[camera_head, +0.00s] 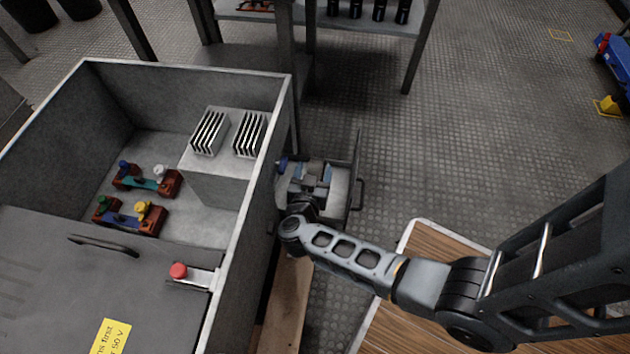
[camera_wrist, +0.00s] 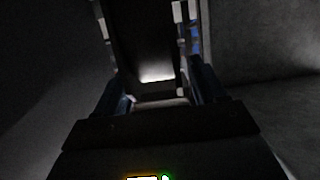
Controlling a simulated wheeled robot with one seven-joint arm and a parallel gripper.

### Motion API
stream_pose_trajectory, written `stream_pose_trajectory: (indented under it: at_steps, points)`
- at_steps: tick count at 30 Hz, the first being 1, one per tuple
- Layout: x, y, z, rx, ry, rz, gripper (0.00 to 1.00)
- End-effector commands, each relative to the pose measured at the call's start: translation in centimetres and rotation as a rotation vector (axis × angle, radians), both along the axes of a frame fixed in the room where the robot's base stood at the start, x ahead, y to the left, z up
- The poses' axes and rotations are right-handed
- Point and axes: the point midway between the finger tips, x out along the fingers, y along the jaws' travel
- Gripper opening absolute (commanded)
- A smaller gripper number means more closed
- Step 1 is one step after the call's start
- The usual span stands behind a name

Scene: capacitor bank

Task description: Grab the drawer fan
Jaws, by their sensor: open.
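The open drawer (camera_head: 341,188) sticks out from the right side of the grey cabinet, with a handle on its front. My gripper (camera_head: 312,173) reaches down into it, jaws apart. A small grey-brown piece (camera_head: 315,164) shows at the jaws and seems to be the drawer fan; the gripper hides much of it. In the dark wrist view, my gripper (camera_wrist: 158,90) has one finger on each side of a dark block (camera_wrist: 145,45), likely the fan. I cannot tell whether the fingers touch it.
The cabinet (camera_head: 285,130) stands open on top, holding two finned blocks (camera_head: 230,132) and coloured terminal parts (camera_head: 145,180). A wooden-topped table (camera_head: 420,240) is under my arm.

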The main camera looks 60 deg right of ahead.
Motion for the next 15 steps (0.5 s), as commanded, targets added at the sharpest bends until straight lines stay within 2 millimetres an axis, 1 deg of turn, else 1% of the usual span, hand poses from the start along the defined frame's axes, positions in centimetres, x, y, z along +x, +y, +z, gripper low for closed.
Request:
stream_pose_trajectory:
  at_steps: [7,15]
  points:
    - [0.07,-0.19,0.03,-0.001,0.000,0.000,0.70]
    - [0.06,-0.17,0.03,0.000,-0.001,0.000,0.44]
